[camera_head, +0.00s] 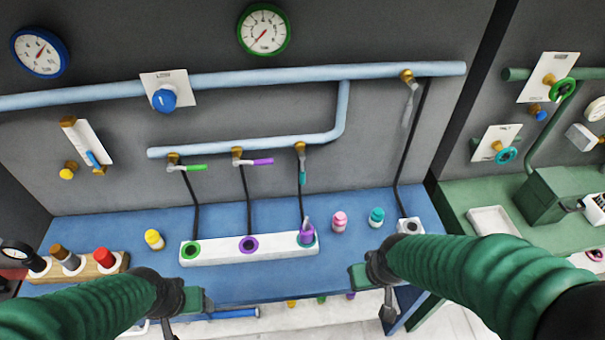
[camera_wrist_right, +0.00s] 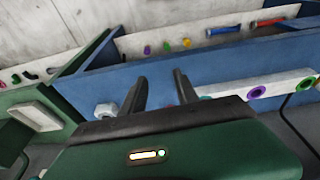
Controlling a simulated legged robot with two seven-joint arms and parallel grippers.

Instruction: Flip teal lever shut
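The teal lever (camera_head: 302,178) hangs straight down from a brass valve at the right end of the lower light-blue pipe. Beside it, the green lever (camera_head: 195,168) and purple lever (camera_head: 263,162) stick out sideways to the right from their valves. My right gripper (camera_wrist_right: 161,82) is open and empty, its two dark fingers apart in the right wrist view. In the head view it is over the bench's front edge, below and right of the teal lever and well apart from it. My left gripper (camera_head: 188,303) is at the lower left; its fingers are mostly hidden.
A white block (camera_head: 220,250) with coloured rings stands below the levers; a purple piece (camera_head: 306,234) sits in its teal ring. Yellow (camera_head: 154,239), pink (camera_head: 340,222) and teal (camera_head: 376,217) bottles stand on the blue bench (camera_head: 240,284). Dark hoses run down from the valves.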

